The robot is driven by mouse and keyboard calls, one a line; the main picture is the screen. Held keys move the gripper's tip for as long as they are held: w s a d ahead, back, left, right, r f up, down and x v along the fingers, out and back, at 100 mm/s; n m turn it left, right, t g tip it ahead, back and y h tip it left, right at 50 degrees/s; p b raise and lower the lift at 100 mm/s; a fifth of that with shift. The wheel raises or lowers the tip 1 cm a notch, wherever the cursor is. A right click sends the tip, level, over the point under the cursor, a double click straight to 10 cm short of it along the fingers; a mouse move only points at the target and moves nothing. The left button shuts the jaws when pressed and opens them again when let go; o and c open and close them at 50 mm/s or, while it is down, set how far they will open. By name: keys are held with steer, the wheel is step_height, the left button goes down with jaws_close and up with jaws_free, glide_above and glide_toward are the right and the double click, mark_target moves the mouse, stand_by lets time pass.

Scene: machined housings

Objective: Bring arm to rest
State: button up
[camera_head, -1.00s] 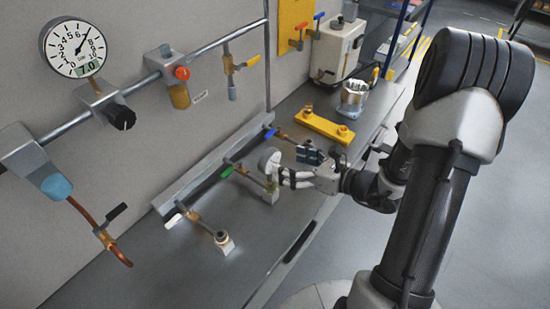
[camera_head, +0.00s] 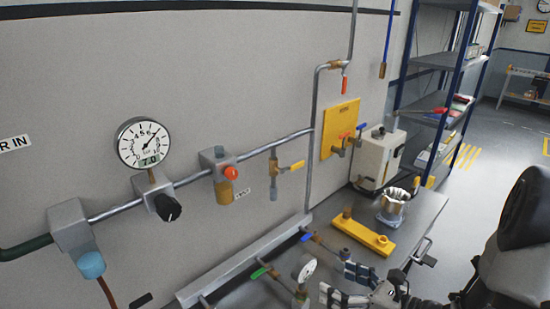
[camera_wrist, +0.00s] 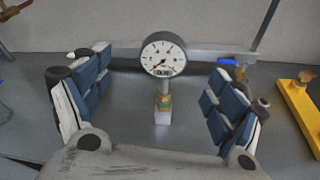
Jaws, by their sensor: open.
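My gripper (camera_head: 347,284) is at the bottom of the head view, just right of a small round gauge (camera_head: 305,268). In the wrist view my gripper (camera_wrist: 160,85) has its two blue-padded fingers spread wide apart, with nothing held. The gauge (camera_wrist: 164,54) stands upright beyond and between the fingers, on a brass fitting (camera_wrist: 164,102) and a pale block (camera_wrist: 163,117). No finger visibly touches it. Part of my arm shows at the lower right of the head view; much of it is cut off by the frame.
A yellow bar (camera_head: 363,232) and a metal cup-shaped part (camera_head: 392,206) sit on the bench (camera_head: 415,215) to the right. A large wall gauge (camera_head: 142,143), a pipe with valves and a white box (camera_head: 378,158) line the wall. Shelves (camera_head: 440,100) stand behind. Floor to the right is open.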

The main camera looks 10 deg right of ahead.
steer(key=s+a+r+n+g+h, duration=0.1)
steer(key=s+a+r+n+g, duration=0.35)
steer(key=s+a+n, duration=0.35)
steer(key=s+a+r+n+g, duration=0.3)
steer(key=s+a+n+g, duration=0.25)
steer(key=n, duration=0.45)
steer(key=s+d+r+n+t+h, duration=0.1)
steer(key=s+d+r+n+h, duration=0.1)
steer(key=n, duration=0.4)
steer(key=s+d+r+n+t+h+b, duration=0.1)
steer(key=s+d+r+n+t+h, duration=0.1)
steer(key=n+h, duration=0.4)
steer(key=s+d+r+h, duration=0.1)
steer(key=d, duration=0.1)
steer(key=shift+d+r+n+t, duration=0.25)
steer(key=shift+d+n+t, duration=0.05)
steer(key=shift+d, duration=0.05)
steer(key=shift+s, duration=0.1)
steer(key=shift+c, duration=0.2)
